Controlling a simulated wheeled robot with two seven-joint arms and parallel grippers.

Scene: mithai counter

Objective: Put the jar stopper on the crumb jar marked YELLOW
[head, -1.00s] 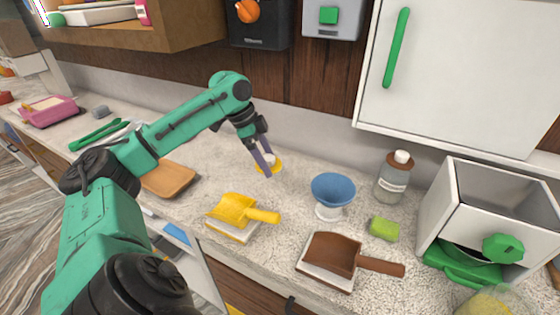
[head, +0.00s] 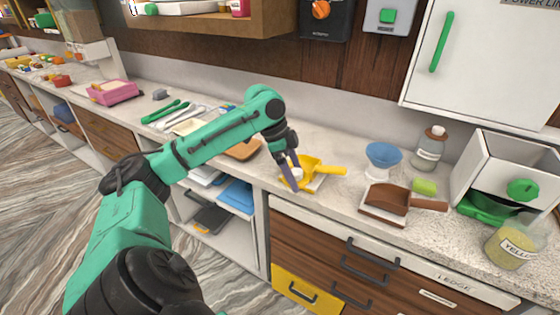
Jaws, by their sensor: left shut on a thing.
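My left gripper (head: 292,178) is shut on the jar stopper (head: 297,174), which shows as a small pale piece between the fingers. It is in the air in front of the counter's front edge, and the yellow scoop is behind it in the picture. Much of the stopper is hidden by the fingers or hard to tell from the scoop. The crumb jar (head: 512,250) stands at the far right of the counter, clear glass with yellow crumbs and a label reading "YELLO", its end turned away. The stopper and jar are far apart. My right gripper is not in view.
Between them are the yellow scoop (head: 325,170), a brown scoop (head: 385,199), a blue bowl-topped stand (head: 384,156), a green sponge (head: 424,187) and a bottle (head: 430,150). A white box (head: 480,185) with a green knob stands behind the jar. A white cabinet (head: 480,70) hangs above.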

